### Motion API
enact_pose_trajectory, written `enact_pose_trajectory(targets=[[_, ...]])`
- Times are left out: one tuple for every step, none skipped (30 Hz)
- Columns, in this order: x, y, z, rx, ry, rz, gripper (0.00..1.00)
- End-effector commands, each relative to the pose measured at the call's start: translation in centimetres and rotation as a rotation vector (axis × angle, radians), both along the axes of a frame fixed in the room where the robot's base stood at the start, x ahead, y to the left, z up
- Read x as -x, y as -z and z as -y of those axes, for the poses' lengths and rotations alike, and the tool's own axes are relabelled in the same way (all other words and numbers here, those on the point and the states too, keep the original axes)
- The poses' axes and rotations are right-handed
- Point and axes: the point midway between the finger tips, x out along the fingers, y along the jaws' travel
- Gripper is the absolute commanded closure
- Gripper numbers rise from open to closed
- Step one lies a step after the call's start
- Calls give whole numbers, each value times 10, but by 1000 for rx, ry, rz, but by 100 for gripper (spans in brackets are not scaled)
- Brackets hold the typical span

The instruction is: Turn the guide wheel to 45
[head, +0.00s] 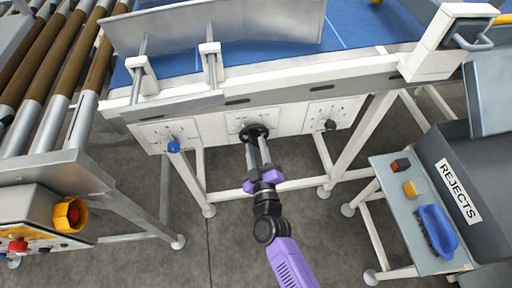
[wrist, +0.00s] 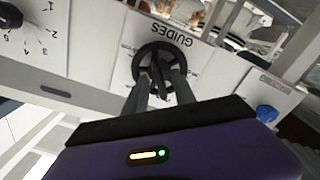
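The guide wheel is a black handwheel (head: 254,132) on the middle panel of the white machine frame. A dial scale is printed around it, too small to read. In the wrist view the wheel (wrist: 149,50) sits under upside-down "GUIDES" lettering. My gripper (head: 258,145) reaches up to the wheel from below. In the wrist view its two grey fingers (wrist: 159,82) come up to the wheel's centre, either side of a dark bar. They look closed in around that bar, but contact is hard to confirm. The wheel's pointer position cannot be made out.
A blue knob (head: 173,147) is on the left panel and a black knob (head: 330,125) on the right panel. A roller conveyor (head: 62,110) stands left, with a control box (head: 40,222). A rejects bench (head: 405,215) with a blue brush (head: 437,230) stands right. Floor below is clear.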

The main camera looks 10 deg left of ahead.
Motion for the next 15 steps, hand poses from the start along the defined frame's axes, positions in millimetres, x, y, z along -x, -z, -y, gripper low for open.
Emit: enact_pose_trajectory(targets=[[-2, 0, -1, 0, 0, 0, 68], [-3, 0, -1, 0, 0, 0, 68], [-4, 0, -1, 0, 0, 0, 68], [-4, 0, -1, -1, 0, 0, 68], [-4, 0, -1, -1, 0, 0, 68], [-4, 0, -1, 0, -1, -1, 68], [-4, 0, -1, -1, -1, -1, 68], [-4, 0, -1, -1, 0, 0, 68], [-4, 0, -1, -1, -1, -1, 68], [-4, 0, -1, -1, 0, 0, 72], [-4, 0, -1, -1, -1, -1, 78], [-4, 0, -1, -1, 0, 0, 86], [-4, 0, -1, -1, 0, 0, 92], [-4, 0, -1, -1, 0, 0, 98], [-4, 0, -1, -1, -1, -1, 100]])
